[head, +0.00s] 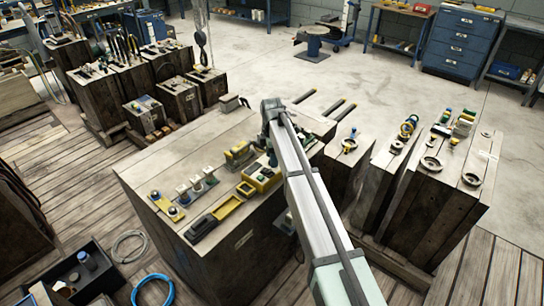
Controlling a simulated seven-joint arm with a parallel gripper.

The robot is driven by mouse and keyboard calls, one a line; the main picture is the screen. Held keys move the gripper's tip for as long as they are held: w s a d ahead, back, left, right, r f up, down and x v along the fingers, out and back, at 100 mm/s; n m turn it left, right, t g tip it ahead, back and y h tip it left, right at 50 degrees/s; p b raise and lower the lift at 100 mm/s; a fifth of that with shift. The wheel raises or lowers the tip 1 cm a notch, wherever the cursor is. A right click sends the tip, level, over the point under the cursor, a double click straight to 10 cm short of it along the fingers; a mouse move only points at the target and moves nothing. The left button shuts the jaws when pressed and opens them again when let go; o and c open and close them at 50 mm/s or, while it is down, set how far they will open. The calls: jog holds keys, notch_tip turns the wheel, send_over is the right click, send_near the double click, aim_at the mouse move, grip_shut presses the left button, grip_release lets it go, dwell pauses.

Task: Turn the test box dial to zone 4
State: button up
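A block-like bench (226,240) with a pale top stands in the middle of the head view. A small yellow-and-dark box (262,180) sits on its top, close to the arm; it may be the test box, but I cannot make out a dial or zone marks. My arm reaches in from the lower right and bends down over the bench. My gripper (272,158) is small and dark, just above or beside that box. Its fingers are too small and partly hidden, so I cannot tell whether they touch anything.
A yellow tray (226,208), a row of white-topped knobs (197,184) and a yellow-and-grey device (239,155) are on the bench left of the gripper. Dark bars (340,109) lie behind. Wooden blocks with rings (430,163) stand right. Open floor lies beyond.

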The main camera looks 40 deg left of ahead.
grip_shut()
dwell(0.3)
